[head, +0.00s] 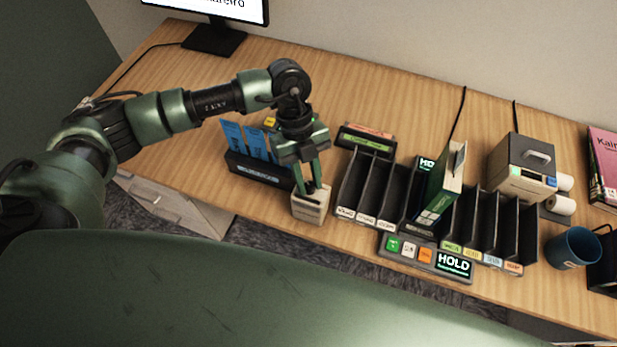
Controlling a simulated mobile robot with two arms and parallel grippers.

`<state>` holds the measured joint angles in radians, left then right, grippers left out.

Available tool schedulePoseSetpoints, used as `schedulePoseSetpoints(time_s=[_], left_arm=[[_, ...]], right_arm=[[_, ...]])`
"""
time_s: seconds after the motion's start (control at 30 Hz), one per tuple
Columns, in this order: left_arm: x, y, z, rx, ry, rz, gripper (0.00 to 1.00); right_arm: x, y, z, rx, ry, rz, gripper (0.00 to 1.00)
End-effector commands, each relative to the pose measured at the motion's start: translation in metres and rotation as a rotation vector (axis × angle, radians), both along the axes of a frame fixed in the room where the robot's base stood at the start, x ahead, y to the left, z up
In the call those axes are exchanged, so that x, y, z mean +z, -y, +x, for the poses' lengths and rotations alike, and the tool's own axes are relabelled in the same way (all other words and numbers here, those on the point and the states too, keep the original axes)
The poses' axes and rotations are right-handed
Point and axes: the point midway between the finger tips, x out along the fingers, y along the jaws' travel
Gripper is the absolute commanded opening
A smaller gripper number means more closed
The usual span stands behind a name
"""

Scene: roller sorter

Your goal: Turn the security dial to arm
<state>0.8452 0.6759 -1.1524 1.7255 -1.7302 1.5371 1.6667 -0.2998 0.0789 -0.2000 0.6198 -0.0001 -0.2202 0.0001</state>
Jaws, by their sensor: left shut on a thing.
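A small beige box (309,210) stands near the front edge of the desk, left of the sorter. It appears to be the security dial's housing. My left gripper (313,189) points down over this box, with its green fingers shut on a small dark part on top, which looks like the dial. The fingers hide most of it, so its setting and markings cannot be read. My right gripper is not in view.
Right of the box stands a dark sorter (380,190) with several slots and a green book (441,185). A button panel (425,257) shows HOLD. A holder with blue cards (256,170) stands close left. A printer (522,168) and blue mug (572,248) are right.

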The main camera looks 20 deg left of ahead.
Motion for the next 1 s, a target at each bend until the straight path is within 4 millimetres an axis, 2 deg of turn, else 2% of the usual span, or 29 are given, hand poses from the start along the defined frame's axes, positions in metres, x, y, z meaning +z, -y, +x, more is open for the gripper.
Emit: schedulePoseSetpoints(time_s=[0.37,1.0], left_arm=[[-0.002,0.002,0.002,-0.17,0.003,0.0,0.0],[-0.002,0.004,0.004,-0.734,0.005,0.001,0.0]], right_arm=[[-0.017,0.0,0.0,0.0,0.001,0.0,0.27],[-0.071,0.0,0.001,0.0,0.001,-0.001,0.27]])
